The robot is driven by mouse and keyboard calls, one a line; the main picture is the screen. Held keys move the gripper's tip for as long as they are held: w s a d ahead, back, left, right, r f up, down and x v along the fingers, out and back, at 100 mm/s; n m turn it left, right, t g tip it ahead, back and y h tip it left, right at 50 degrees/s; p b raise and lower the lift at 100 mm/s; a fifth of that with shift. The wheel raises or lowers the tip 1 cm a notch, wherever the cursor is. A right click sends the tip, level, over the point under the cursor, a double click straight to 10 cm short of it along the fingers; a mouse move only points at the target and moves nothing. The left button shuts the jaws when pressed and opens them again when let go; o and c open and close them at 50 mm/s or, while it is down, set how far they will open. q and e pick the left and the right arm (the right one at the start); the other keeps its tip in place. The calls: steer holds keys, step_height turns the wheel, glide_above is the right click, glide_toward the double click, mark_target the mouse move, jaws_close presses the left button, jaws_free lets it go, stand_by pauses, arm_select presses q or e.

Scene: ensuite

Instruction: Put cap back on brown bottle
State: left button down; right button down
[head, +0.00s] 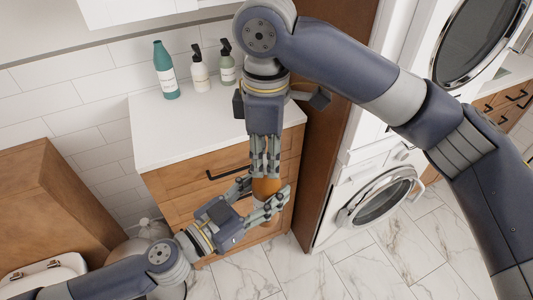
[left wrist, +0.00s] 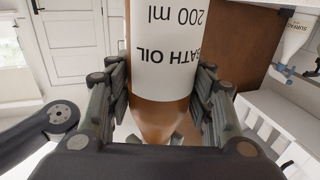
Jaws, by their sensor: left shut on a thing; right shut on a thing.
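The brown bottle (head: 267,187) is held in front of the wooden cabinet in the head view. In the left wrist view the bottle (left wrist: 165,112) fills the middle, with a white BATH OIL label that reads upside down and a tapering brown shoulder. My left gripper (head: 264,192) is shut on the bottle, with fingers on both sides of it. My right gripper (head: 265,172) points down right over the bottle's top, its fingers closed together on something small. The cap itself is hidden by these fingers, and I cannot tell whether it touches the bottle's neck.
A white countertop (head: 200,125) on the wooden drawer cabinet (head: 180,192) lies behind my grippers. A teal bottle (head: 165,70), a white pump bottle (head: 200,72) and a green pump bottle (head: 227,68) stand at its back. A washing machine (head: 375,200) is at the right.

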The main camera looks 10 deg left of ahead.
steer(key=m, duration=1.3)
steer(key=shift+m, duration=0.3)
steer(key=c, duration=1.2)
jaws_free()
step_height(320, 180, up, 12)
steer(key=shift+w+f, duration=0.1)
